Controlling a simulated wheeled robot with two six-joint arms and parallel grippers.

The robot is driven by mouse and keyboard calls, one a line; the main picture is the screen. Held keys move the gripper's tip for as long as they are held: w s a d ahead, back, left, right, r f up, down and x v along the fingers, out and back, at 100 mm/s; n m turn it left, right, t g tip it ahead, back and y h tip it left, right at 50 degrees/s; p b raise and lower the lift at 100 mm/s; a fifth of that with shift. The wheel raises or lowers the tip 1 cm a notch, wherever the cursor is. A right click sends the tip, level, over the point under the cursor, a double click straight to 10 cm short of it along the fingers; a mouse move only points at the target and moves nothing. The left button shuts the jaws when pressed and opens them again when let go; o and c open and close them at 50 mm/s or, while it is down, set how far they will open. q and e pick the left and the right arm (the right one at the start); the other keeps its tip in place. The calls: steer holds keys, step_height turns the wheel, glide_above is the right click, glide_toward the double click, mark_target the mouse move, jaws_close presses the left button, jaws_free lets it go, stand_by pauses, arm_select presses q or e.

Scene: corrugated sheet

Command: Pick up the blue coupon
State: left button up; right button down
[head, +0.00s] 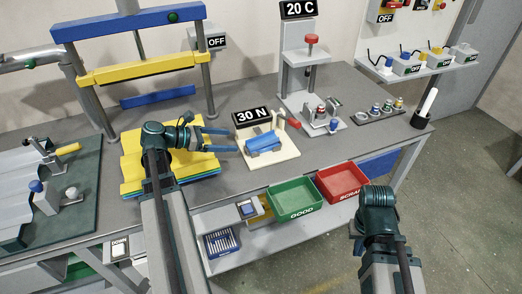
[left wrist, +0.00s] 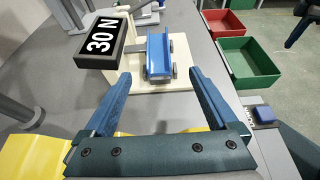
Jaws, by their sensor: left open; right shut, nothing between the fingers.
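A blue piece, which looks like the blue coupon (head: 264,142), lies on a cream fixture base (head: 284,157) beside the 30 N display. In the left wrist view the blue coupon (left wrist: 159,52) is a channel-like strip on small grey supports, ahead of my fingers. My left gripper (head: 232,140) is open and empty. Its fingertips point at the coupon from the left, apart from it; in the left wrist view the open gripper (left wrist: 159,74) has the coupon beyond its gap. My right gripper (head: 356,238) hangs at the lower right, away from the table, its fingers barely visible.
The 30 N display (head: 252,117) stands close behind the left fingers. Yellow sheets (head: 130,165) lie under my left gripper. A green GOOD bin (head: 294,198) and red SCRAP bin (head: 342,181) are at the front. A red-knobbed press (head: 305,75) stands behind right.

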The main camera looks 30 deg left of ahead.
arm_select(q)
steer(key=b, duration=0.3)
glide_toward(268, 142)
steer(key=shift+w+d+f, duration=0.15)
steer(key=shift+w+d, duration=0.1)
steer(key=shift+d, duration=0.15)
steer(key=shift+w+d+f, duration=0.1)
steer(key=shift+w+d, duration=0.3)
steer(key=shift+w, duration=0.05)
steer(key=b+x, duration=0.1)
steer(key=x, duration=0.1)
steer(key=b+x, duration=0.1)
steer(key=x, duration=0.1)
steer(key=shift+w+f, duration=0.25)
steer(key=shift+f, duration=0.1)
steer(key=shift+w+d, duration=0.2)
steer(key=shift+w, duration=0.1)
steer(key=c, duration=1.4)
steer(key=shift+c, duration=0.2)
steer(key=shift+r, duration=0.1)
